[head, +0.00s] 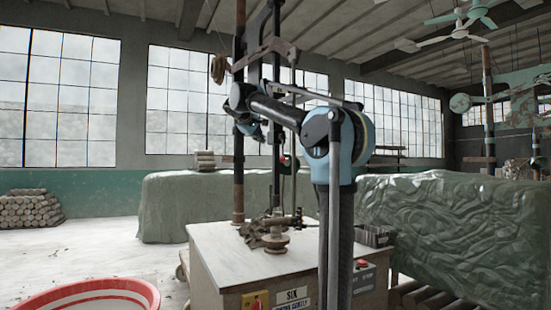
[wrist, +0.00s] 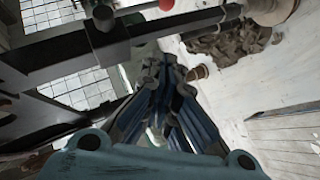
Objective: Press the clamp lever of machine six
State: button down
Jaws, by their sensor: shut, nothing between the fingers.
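Machine six is a pale cabinet (head: 240,262) with a sign reading SIX (head: 291,295) and upright posts above its top. A red knob (head: 286,160) shows on the machine just left of my arm; in the wrist view a red knob (wrist: 166,4) is at the top edge, by a dark bar (wrist: 70,55). I cannot tell for certain which part is the clamp lever. My gripper (wrist: 165,65) is shut and empty, below the dark bar in the wrist picture. Whether it touches the bar is unclear.
Brown clay trimmings (wrist: 225,42) lie on the machine top around a spindle (head: 276,238). A red and white tub (head: 120,290) stands at front left. Green sheeting covers stacks (head: 460,225) at right and behind. Bare floor shows at left.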

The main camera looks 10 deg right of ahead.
aim_at(283, 149)
jog(key=shift+w+d, duration=0.2)
jog(key=shift+s+d+f+x, duration=0.15)
jog(key=shift+s+d+x, duration=0.2)
jog(key=shift+x, duration=1.8)
jog(key=shift+s+d+f+x, duration=0.2)
jog(key=shift+d+x, duration=0.25)
jog(key=shift+x, duration=1.7)
jog(key=shift+s+d+f+x, duration=0.1)
jog(key=shift+s+d+x, duration=0.25)
jog(key=shift+x, duration=1.75)
jog(key=shift+w+d, duration=0.1)
jog(key=shift+d, duration=0.05)
